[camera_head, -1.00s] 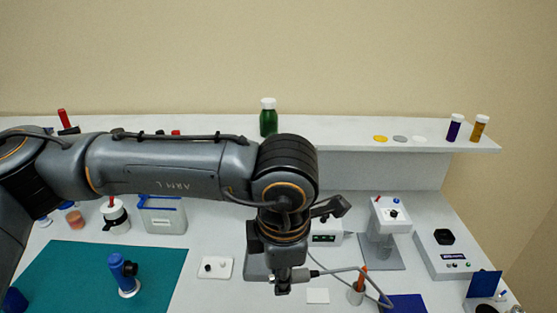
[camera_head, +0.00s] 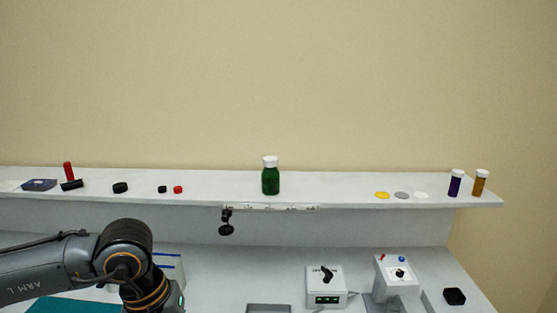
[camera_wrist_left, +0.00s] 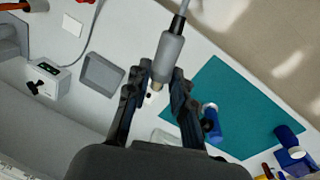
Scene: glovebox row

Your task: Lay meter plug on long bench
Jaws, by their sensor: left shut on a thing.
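The meter plug (camera_wrist_left: 168,52) is a grey cylinder with a brass tip and a cable at its other end. My left gripper (camera_wrist_left: 161,78) is shut on it in the left wrist view. The plug is over the white long bench (camera_wrist_left: 130,40); I cannot tell how high, or whether it touches. The bench also shows in the head view (camera_head: 225,275). There my left arm comes in from the left, with the gripper and plug below the picture. The meter (camera_head: 326,288) has a black knob and a green display. My right gripper is not in view.
A teal mat (camera_wrist_left: 240,110) with a blue tool (camera_wrist_left: 211,115) lies beside the plug. A grey tray (camera_wrist_left: 102,75) is on the other side. A raised shelf (camera_head: 340,187) at the back carries a green bottle (camera_head: 270,180). White bench between tray and mat looks mostly clear.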

